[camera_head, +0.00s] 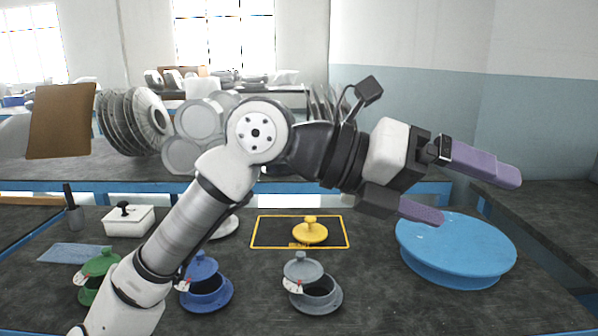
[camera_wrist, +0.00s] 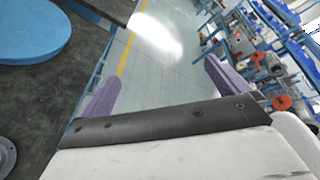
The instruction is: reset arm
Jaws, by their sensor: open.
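My gripper (camera_head: 462,187) is raised above the right part of the bench, pointing right in the head view. Its two purple fingers are wide apart with nothing between them. In the wrist view my gripper (camera_wrist: 158,88) also shows open and empty, with floor beyond the fingers. My arm reaches from the lower left across the middle of the head view and hides part of the bench.
A blue round turntable (camera_head: 456,245) stands below my gripper. A yellow lid (camera_head: 310,232) lies inside a yellow outline. Grey (camera_head: 316,294), blue (camera_head: 207,290) and green (camera_head: 100,264) lidded pots stand along the front. A white box (camera_head: 129,221) is at left. Plates stand behind.

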